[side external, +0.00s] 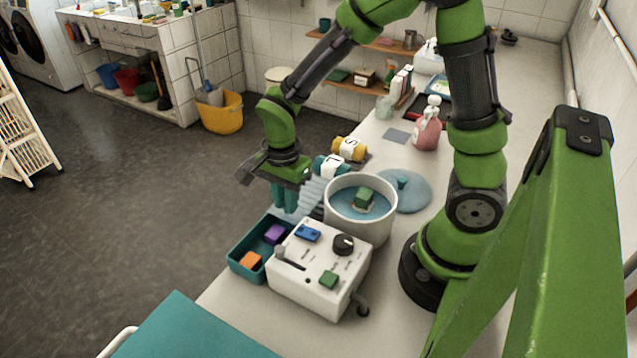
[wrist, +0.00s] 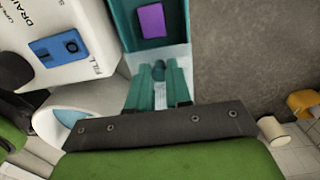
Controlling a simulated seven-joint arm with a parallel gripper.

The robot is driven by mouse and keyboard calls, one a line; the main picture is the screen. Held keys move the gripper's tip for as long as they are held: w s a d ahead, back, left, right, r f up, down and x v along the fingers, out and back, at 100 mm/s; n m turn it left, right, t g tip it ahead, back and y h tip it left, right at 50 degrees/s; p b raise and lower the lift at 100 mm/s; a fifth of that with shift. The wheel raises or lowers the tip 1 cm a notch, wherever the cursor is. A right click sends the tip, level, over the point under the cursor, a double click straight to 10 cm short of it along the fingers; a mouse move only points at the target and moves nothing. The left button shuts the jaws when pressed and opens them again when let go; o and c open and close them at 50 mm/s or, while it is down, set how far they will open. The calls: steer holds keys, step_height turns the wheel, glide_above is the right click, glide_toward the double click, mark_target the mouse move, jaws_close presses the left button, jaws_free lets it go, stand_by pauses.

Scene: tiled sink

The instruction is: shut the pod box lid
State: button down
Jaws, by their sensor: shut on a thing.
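The pod box (side external: 232,262) is an open teal tray on the counter's left edge, with an orange pod (side external: 251,260) and a purple pod (side external: 274,233) showing inside. Its pale, see-through lid (side external: 311,194) stands raised at the far end of the box, partly hidden by my gripper (side external: 285,205). In the wrist view my gripper (wrist: 158,72) has its teal fingers close together around a small dark teal knob (wrist: 158,71) on the lid. The box (wrist: 124,22) with the purple pod (wrist: 151,21) lies just beyond the fingertips.
A white control box (side external: 318,270) with switches and a dark knob stands right beside the pod box. A white tub of water (side external: 358,228) with a green block stands behind it. A round blue lid (side external: 405,192) and a pink soap bottle (side external: 427,128) are farther back. Floor lies left.

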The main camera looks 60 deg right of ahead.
steer(key=shift+a, duration=0.1)
steer(key=a, duration=1.3)
steer(key=shift+a, duration=0.35)
steer(key=c, duration=1.2)
jaws_free()
steer(key=shift+o, duration=0.8)
steer(key=shift+d, duration=0.1)
step_height(320, 180, up, 17)
